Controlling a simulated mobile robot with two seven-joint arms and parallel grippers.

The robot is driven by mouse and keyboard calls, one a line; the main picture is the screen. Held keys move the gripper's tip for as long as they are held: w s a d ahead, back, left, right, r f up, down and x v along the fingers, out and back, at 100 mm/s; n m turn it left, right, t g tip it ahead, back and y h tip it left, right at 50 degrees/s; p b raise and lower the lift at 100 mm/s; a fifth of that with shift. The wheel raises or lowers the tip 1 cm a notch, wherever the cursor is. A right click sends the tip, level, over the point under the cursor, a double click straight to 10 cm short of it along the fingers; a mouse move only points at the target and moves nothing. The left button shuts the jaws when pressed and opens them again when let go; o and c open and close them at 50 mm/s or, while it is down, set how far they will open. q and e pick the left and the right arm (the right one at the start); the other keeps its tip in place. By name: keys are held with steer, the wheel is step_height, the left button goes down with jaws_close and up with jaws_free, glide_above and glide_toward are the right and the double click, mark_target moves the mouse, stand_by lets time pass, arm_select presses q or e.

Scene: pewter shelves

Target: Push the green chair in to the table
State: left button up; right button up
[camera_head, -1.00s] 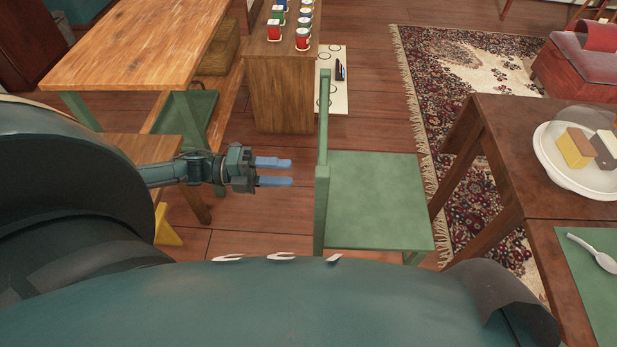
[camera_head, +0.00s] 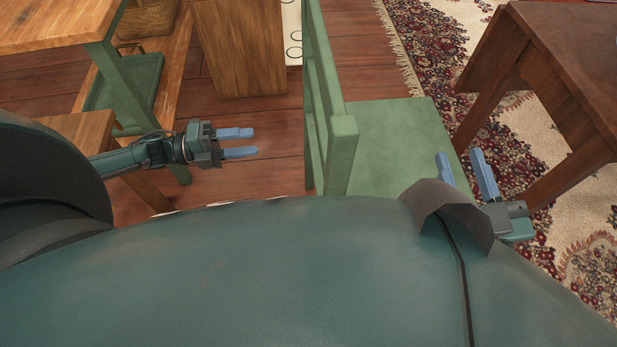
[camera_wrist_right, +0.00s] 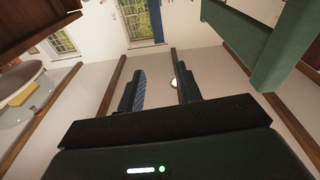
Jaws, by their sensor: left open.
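The green chair (camera_head: 392,130) stands in the middle of the head view, its back (camera_head: 325,110) on the left and its seat to the right. The brown table (camera_head: 568,70) is at the upper right, with floor and rug between it and the seat. My left gripper (camera_head: 238,144) is open and empty, left of the chair back and apart from it. My right gripper (camera_head: 464,170) is open and empty near the seat's right edge; whether it touches the seat is unclear. In the right wrist view, its fingers (camera_wrist_right: 160,92) are spread, with green chair parts (camera_wrist_right: 262,45) at upper right.
A wooden bench with green legs (camera_head: 125,85) and a wooden cabinet (camera_head: 238,45) stand at left. A patterned rug (camera_head: 440,50) lies under the table. Bare wooden floor (camera_head: 275,110) is clear between my left gripper and the chair.

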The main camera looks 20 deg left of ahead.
arm_select(q)
step_height(320, 180, down, 11)
steer(key=b, duration=0.9)
steer(key=x, duration=1.6)
steer(key=shift+w+f, duration=0.1)
steer(key=shift+f, duration=0.1)
steer(key=shift+d, duration=0.1)
arm_select(e)
steer(key=s+n+t+y, duration=0.1)
steer(key=y, duration=0.1)
steer(key=s+a+f+n+t+y, duration=0.1)
steer(key=n+y, duration=0.1)
steer(key=shift+f, duration=0.2)
arm_select(q)
steer(key=shift+c, duration=0.4)
jaws_close()
